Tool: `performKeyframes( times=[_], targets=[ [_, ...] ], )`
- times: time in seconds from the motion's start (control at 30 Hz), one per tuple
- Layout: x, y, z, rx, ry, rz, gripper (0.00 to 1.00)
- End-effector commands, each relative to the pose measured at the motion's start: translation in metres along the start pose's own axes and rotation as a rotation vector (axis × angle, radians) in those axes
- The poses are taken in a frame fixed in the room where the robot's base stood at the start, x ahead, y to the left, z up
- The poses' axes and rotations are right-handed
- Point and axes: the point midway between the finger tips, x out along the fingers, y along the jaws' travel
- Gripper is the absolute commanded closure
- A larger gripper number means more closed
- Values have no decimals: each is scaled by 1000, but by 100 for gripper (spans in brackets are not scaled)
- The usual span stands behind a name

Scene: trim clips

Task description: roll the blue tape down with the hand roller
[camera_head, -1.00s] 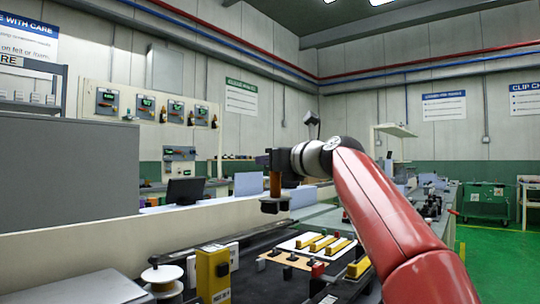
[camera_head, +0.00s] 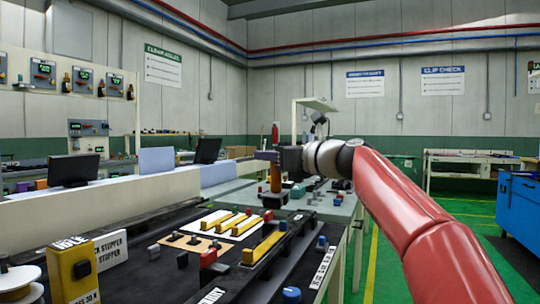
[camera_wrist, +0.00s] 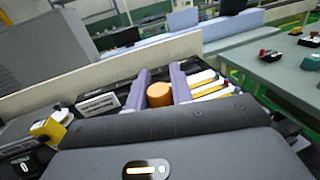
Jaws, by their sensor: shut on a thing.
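My gripper (camera_head: 268,157) is shut on the orange handle of the hand roller (camera_head: 275,180). It holds the roller upright in the air, above and beyond the far end of the dark work mat (camera_head: 165,283). In the wrist view the round orange top of the roller (camera_wrist: 159,94) sits between the two purple-grey fingers (camera_wrist: 159,90). The roller's lower end is small in the head view and hidden in the wrist view. I cannot pick out the blue tape for certain in either view.
Yellow strips lie on a white board (camera_head: 230,222), with a longer yellow bar (camera_head: 262,244) beside it. A yellow box (camera_head: 74,268) and a white spool (camera_head: 18,280) stand at the lower left. A low cream wall (camera_head: 120,197) runs behind the mat. A blue cabinet (camera_head: 530,208) stands right.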

Motion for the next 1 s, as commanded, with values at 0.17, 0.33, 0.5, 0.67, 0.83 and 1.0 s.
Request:
performKeyframes(
  times=[0.17,0.33,0.5,0.67,0.83,1.0],
  targets=[
    [0,0,-1,-1,-2,-1,100],
    [0,0,-9,-1,-1,-1,100],
    [0,0,-24,0,0,-1,100],
    [0,0,-40,0,-1,-1,100],
    [0,0,-56,-1,-1,-2,100],
    [0,0,-65,-1,-2,-1,100]
  ],
)
